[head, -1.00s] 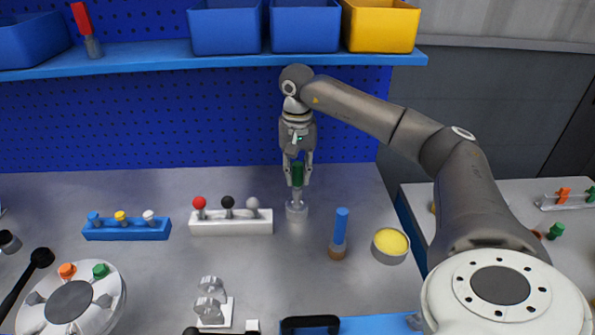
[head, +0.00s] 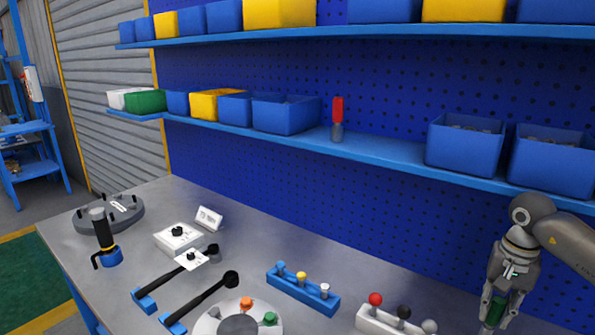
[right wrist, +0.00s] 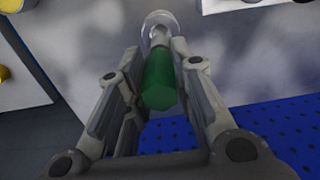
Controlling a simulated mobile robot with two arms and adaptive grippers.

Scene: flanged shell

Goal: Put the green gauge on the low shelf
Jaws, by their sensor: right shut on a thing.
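The green gauge has a green handle (head: 493,312) in the head view. In the right wrist view the handle (right wrist: 160,80) points toward the camera, with a metal stem and a pale round end beyond it. My right gripper (head: 495,305) is shut on the green handle. The gauge's lower end is cut off in the head view, so I cannot tell whether it touches anything. The low shelf (head: 385,155) is the blue shelf on the pegboard, to the left of and above the gripper. My left gripper is not in view.
A red-handled gauge (head: 338,120) stands on the low shelf. Blue bins (head: 465,145) stand to its right and more bins (head: 285,115) to its left, with bare shelf between. An upper shelf (head: 390,32) runs above. A white rack with knobs (head: 385,320) is left of the gripper.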

